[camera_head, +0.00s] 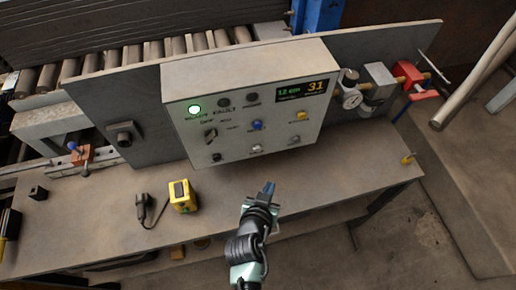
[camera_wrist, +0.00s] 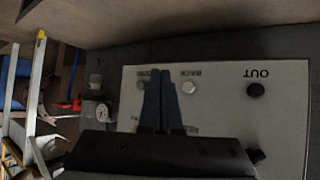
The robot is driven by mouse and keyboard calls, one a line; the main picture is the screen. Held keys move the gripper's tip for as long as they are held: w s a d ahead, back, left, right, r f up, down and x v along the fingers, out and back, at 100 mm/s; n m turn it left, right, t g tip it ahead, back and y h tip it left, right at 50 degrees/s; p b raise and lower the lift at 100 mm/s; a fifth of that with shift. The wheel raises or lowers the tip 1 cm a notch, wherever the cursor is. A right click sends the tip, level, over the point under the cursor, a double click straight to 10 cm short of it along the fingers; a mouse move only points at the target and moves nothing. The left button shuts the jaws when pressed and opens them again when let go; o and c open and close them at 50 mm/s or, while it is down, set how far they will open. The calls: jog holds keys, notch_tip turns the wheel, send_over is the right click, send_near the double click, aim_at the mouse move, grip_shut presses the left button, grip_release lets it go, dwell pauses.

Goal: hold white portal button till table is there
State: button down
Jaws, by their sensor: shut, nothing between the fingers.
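A grey control box (camera_head: 240,100) stands upright at the back of the bench. Its bottom row has a black button (camera_head: 216,157), a pale button (camera_head: 257,149) and another pale button (camera_head: 294,140). I cannot read which is labelled portal. My gripper (camera_head: 268,187) is shut and empty, in front of the box and below that row in the picture. In the wrist view, which is upside down, the shut fingers (camera_wrist: 161,75) lie between a white button (camera_wrist: 188,87) and a partly hidden pale one (camera_wrist: 140,85). Contact with either cannot be told.
A yellow device (camera_head: 182,196) and a black handheld item (camera_head: 146,209) lie on the bench (camera_head: 100,235). A gauge (camera_head: 351,98) and red clamp (camera_head: 412,78) are at right. Rollers (camera_head: 130,57) run behind.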

aim_at(258, 149)
jog(key=w+a+b, duration=0.2)
jog(key=w+b, duration=0.1)
jog(key=w, duration=0.5)
jog(key=shift+w+a+b, duration=0.15)
jog(key=shift+w+b, duration=0.15)
jog(key=shift+b, duration=0.05)
dwell(1.8)
jog(key=shift+w+a+b, duration=0.1)
jog(key=shift+w+b, duration=0.25)
jog(key=shift+w, duration=0.05)
jog(key=shift+w+a+r+b, duration=0.1)
jog(key=shift+w+a+b, duration=0.05)
jog(key=shift+w+b, duration=0.25)
dwell(2.1)
dwell(1.5)
jog(key=shift+s+d+p, duration=0.25)
jog(key=shift+s+p, duration=0.2)
jog(key=shift+s, duration=0.4)
